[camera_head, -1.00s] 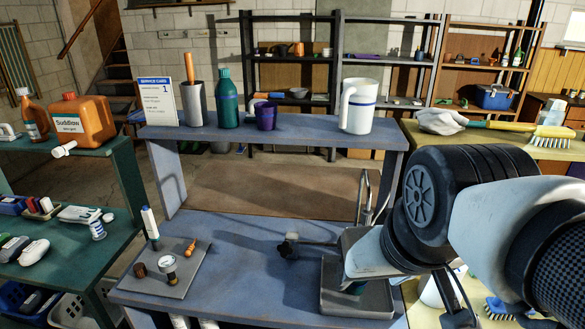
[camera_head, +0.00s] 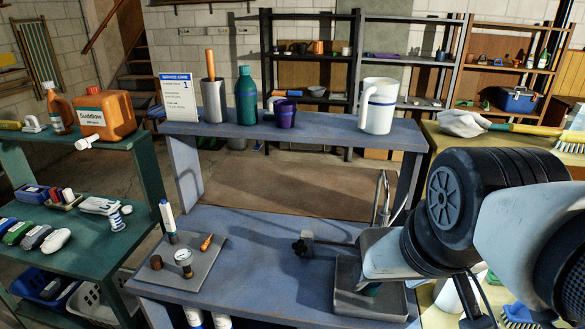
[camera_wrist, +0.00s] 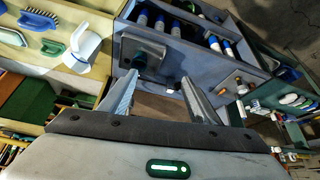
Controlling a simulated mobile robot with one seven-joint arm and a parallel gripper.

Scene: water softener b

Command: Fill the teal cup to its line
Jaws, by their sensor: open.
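My gripper (camera_wrist: 158,76) is open in the wrist view, with nothing visible between its fingers. It hangs over the grey tray (camera_head: 346,302) at the front right of the blue bench, and my arm hides much of this area in the head view. A small dark teal patch (camera_head: 372,290) shows below my wrist there; I cannot tell whether it is the teal cup. In the wrist view the tray (camera_wrist: 128,48) lies beyond the fingertips with a dark shape in it. A thin metal spout (camera_head: 385,190) rises behind the tray, next to a dark knob (camera_head: 303,245). No fill line is visible.
The raised shelf holds a grey tumbler (camera_head: 212,100), a teal bottle (camera_head: 247,98), a purple cup (camera_head: 285,114) and a white pitcher (camera_head: 379,108). A gauge plate (camera_head: 190,265) lies at the bench's left. Orange jug (camera_head: 106,115) stands left.

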